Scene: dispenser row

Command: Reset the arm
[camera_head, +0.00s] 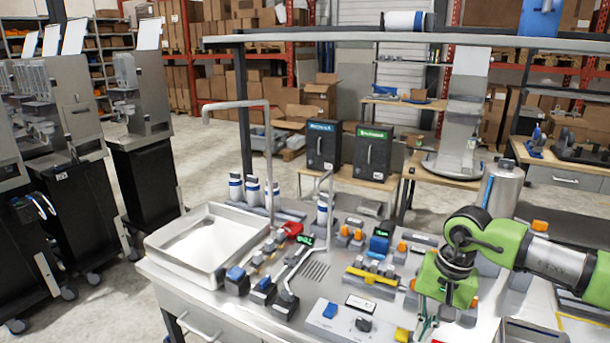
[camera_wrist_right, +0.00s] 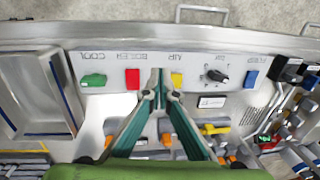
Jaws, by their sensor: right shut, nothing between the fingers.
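My right arm comes in from the right in the head view, with green joints and a metal link. Its right gripper (camera_head: 424,328) points down over the front right of the steel workbench (camera_head: 290,335). In the wrist view the teal fingers of the right gripper (camera_wrist_right: 159,82) come together at the tips, with nothing between them. The tips overlap the panel between a red button (camera_wrist_right: 132,78) and a yellow button (camera_wrist_right: 177,81). I cannot tell whether they touch the panel. My left gripper is in neither view.
A green button (camera_wrist_right: 93,80), a black knob (camera_wrist_right: 215,76) and a blue button (camera_wrist_right: 251,78) share the panel row. A steel tray (camera_head: 205,241) sits at the bench's left. Taps, bottles and coloured blocks crowd the middle. A metal canister (camera_head: 501,190) stands behind my right arm.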

